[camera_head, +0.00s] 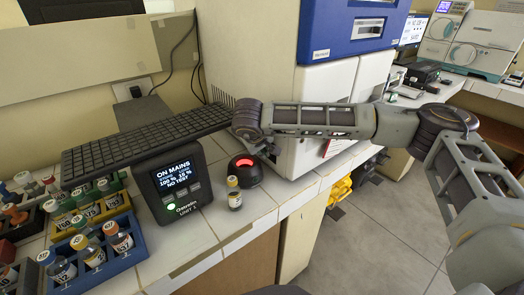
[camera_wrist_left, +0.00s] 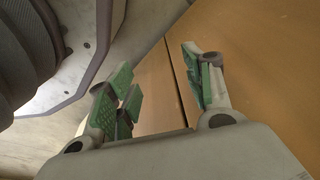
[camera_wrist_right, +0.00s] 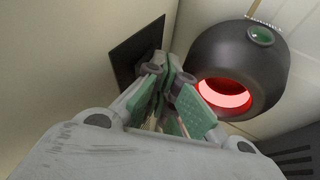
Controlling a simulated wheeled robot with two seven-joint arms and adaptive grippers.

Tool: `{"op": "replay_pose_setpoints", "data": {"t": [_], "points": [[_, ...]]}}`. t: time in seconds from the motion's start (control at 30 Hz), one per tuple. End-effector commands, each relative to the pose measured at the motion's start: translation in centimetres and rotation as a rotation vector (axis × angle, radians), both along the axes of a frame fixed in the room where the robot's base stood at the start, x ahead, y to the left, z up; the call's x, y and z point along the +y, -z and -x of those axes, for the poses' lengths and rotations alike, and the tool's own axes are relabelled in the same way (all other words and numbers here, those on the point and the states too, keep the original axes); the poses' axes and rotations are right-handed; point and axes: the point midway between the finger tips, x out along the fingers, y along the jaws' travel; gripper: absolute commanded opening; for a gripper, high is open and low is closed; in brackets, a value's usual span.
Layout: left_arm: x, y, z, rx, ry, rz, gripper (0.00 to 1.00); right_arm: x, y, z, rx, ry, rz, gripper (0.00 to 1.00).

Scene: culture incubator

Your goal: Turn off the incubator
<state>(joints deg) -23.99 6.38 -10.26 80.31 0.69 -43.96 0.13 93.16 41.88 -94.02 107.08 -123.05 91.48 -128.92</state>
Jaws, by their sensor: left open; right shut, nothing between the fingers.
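A tall white and blue cabinet (camera_head: 345,30), which looks like the incubator, stands at the upper middle of the head view. Its lower part is partly hidden by my right arm. My right gripper (camera_head: 270,149) is by the cabinet's front left corner, mostly hidden behind my wrist in the head view. In the right wrist view its fingers (camera_wrist_right: 170,100) are shut and empty, close to a dark square plate (camera_wrist_right: 130,48) on a pale surface. Whether they touch the plate I cannot tell. My left gripper (camera_wrist_left: 160,85) is open and empty in front of a wooden panel (camera_wrist_left: 240,50).
A black dome with a red glow (camera_head: 243,170) also shows beside my right fingers (camera_wrist_right: 238,68). A vial (camera_head: 234,195) and a black box reading "ON MAINS" (camera_head: 190,215) stand near it. A keyboard (camera_head: 140,140) and vial racks (camera_head: 125,262) fill the left.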

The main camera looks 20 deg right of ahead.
Motion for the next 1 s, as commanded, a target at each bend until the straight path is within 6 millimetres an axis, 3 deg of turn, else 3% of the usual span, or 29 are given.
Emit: {"op": "replay_pose_setpoints", "data": {"t": [0.67,1.0], "points": [[-0.06,-0.53,-0.01,-0.001,0.000,0.001,0.52,-0.07,-0.98,-0.02,-0.001,0.001,0.000,0.00],[0.29,0.41,0.34,-0.005,-0.001,-0.002,0.52,-0.08,-0.94,-0.02,0.000,0.002,0.001,0.00]]}}
